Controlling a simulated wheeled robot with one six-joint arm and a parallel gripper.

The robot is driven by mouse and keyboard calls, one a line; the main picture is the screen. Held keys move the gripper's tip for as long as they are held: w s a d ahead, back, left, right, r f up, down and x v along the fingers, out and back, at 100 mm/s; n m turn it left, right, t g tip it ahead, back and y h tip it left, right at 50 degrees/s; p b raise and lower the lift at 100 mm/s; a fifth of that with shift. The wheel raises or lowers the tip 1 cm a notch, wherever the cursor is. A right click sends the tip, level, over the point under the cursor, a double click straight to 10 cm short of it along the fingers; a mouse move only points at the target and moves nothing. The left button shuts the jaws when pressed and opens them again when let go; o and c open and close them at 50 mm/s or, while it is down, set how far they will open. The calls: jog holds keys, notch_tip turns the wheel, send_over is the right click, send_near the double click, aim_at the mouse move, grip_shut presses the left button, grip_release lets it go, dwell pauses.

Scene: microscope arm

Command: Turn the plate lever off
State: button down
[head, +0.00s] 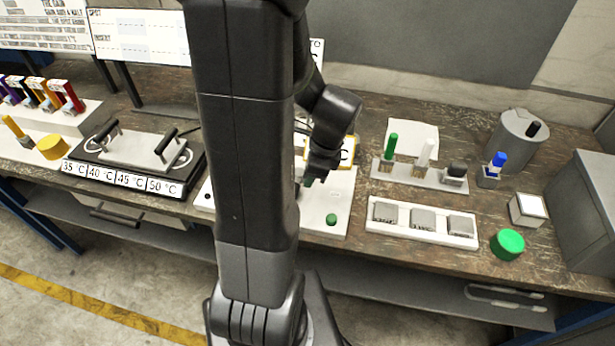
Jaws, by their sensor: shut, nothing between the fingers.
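My black arm rises through the middle of the head view and hides much of the bench. My gripper (309,181) is shut and empty, pointing down at a white panel (340,203) behind the arm. A small dark upright part shows beside the fingertips, partly hidden by my arm; I cannot tell if it is the lever or if the gripper touches it. The panel carries a green button (331,219). To the left is a plate unit (140,150) with two black handles, labelled 35 to 50 °C. No lever position can be read.
Right of the panel stand a rack (420,175) with green, white and dark items, a white tray (422,221) of grey blocks, a green cap (507,244) and a grey canister (517,138). A yellow cylinder (53,147) stands at left. The bench's front edge is below.

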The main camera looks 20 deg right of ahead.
aim_at(321, 190)
jog(key=shift+v, duration=2)
jog(key=shift+f, duration=0.1)
jog(key=b+x, duration=0.2)
jog(key=x, duration=0.3)
jog(key=shift+f+b, duration=0.3)
jog(key=shift+f, duration=0.05)
jog(key=d+f+n+b, duration=0.1)
jog(key=n, duration=0.1)
jog(key=w+d+f+n+b, duration=0.1)
jog(key=n+b, duration=0.1)
jog(key=shift+w+d+f+g, duration=0.1)
jog(key=shift+w+g, duration=0.15)
jog(key=shift+g, duration=0.15)
jog(key=d+f+n+b, duration=0.1)
jog(key=n, duration=0.1)
jog(key=w+d+f+n+g+b, duration=0.1)
jog(key=n+b, duration=0.1)
jog(key=shift+w+d+n+b, duration=0.1)
jog(key=shift+d+n+b, duration=0.2)
jog(key=shift+d, duration=0.05)
jog(key=shift+w+d+r+n+g, duration=0.1)
jog(key=shift+w+d+n+g, duration=0.15)
jog(key=shift+n, duration=0.45)
jog(key=shift+w+d+r+n+g, duration=0.15)
jog(key=shift+w+d+n, duration=0.2)
jog(key=shift+n, duration=0.35)
jog(key=shift+a+f, duration=0.1)
